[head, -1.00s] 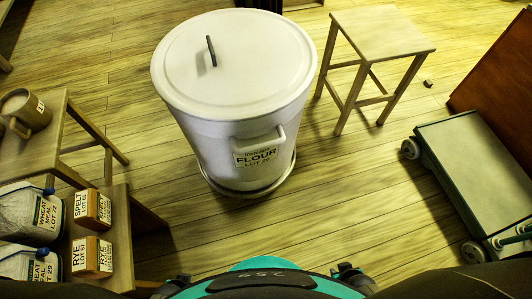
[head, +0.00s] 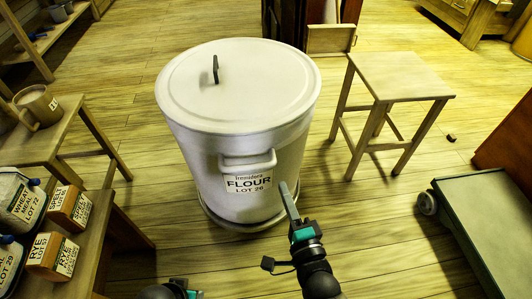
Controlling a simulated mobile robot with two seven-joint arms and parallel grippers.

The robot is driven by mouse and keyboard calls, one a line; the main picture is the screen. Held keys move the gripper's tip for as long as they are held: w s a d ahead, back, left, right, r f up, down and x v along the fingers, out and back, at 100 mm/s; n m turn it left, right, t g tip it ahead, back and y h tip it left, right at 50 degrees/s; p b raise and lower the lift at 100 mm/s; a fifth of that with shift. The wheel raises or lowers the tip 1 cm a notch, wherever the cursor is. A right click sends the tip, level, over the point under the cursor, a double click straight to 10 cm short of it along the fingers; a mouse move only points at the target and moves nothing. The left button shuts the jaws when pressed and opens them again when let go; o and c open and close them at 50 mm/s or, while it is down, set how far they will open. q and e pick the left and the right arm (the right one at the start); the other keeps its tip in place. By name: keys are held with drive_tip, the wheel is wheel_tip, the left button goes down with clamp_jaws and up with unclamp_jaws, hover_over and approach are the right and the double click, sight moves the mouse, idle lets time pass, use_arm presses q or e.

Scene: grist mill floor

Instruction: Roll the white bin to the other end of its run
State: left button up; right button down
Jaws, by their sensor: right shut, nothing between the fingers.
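The white bin (head: 240,130) is a large round tub with a lid, a dark lid handle (head: 215,70), a front grip handle (head: 247,161) and a FLOUR label. It stands upright on a round base (head: 245,224) on the floor, in the middle of the head view. My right gripper (head: 285,187) is shut and empty, its tip at the bin's lower right front, right of the label. I cannot tell whether it touches the bin. Part of my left gripper (head: 192,293) shows at the bottom edge; its fingers are not clear.
A wooden stool (head: 402,76) stands right of the bin. A low wheeled cart (head: 490,215) is at the right.

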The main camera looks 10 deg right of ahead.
drive_tip(key=b, duration=0.5)
approach(265, 138)
drive_tip(key=w, duration=0.4)
drive_tip(key=shift+w+a, duration=0.35)
drive_tip(key=shift+a, duration=0.05)
use_arm(q)
wheel_tip(265, 138, up, 11)
drive_tip(key=w+t, duration=0.2)
drive_tip(key=shift+d+h, duration=0.3)
drive_tip(key=shift+d, duration=0.1)
use_arm(e)
drive_tip(key=shift+w+a, duration=0.15)
drive_tip(key=shift+w, duration=0.9)
use_arm(q)
drive_tip(key=shift+w, duration=0.1)
use_arm(e)
drive_tip(key=shift+r, duration=0.1)
